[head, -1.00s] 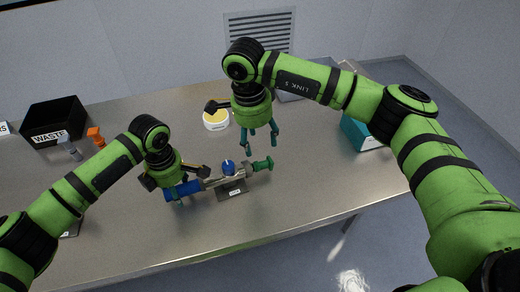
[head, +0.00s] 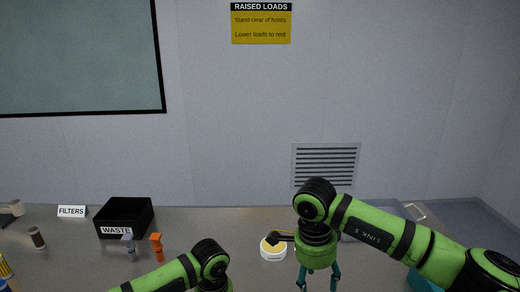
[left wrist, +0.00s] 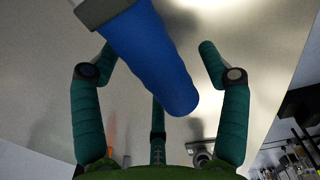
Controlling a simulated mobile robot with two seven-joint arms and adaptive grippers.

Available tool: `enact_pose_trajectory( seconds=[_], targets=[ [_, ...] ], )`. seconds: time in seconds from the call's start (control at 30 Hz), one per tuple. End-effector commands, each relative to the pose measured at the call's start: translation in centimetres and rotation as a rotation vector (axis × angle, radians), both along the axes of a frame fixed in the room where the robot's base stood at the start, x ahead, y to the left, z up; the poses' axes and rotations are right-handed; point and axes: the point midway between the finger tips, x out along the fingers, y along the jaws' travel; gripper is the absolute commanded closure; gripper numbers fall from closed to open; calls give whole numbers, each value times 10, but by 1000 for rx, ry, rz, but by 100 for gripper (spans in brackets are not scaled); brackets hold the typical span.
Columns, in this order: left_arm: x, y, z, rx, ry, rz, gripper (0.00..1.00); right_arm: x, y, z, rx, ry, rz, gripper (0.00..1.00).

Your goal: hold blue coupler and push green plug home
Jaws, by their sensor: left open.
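The blue coupler (left wrist: 155,55) fills the upper middle of the left wrist view, with a grey collar at its upper left end. The fingers of my left gripper (left wrist: 157,48) stand apart, with the blue coupler running between them; I see no grip on it. In the head view only my left arm's wrist shows, at the bottom edge, and the fingers are cut off. My right gripper (head: 319,277) points down over the table with its fingers spread and nothing visible between them. The green plug is not in view now.
A black WASTE bin (head: 124,218) stands at the back left, with an orange item (head: 156,246) and a grey item (head: 129,246) in front. A white round tub with yellow contents (head: 273,247) is just left of my right gripper.

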Motion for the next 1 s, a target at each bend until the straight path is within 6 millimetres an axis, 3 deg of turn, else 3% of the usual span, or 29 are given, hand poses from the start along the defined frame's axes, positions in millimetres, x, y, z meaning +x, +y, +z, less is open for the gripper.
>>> enact_pose_trajectory(
  seconds=[0.17, 0.6, 0.8, 1.0],
  targets=[
    [1, -1, 17, -3, -3, 0, 24, 0, 0, 0, 0, 0, 0, 39],
    [0, 0, 103, -1, -2, 0, 24, 0, 0, 0, 0, 0, 0, 39],
    [0, 0, 119, 0, 0, 0, 24, 0, 0, 0, 0, 0, 0, 39],
    [0, 0, 120, 0, 0, 0, 24, 0, 0, 0, 0, 0, 0, 39]
  ],
)
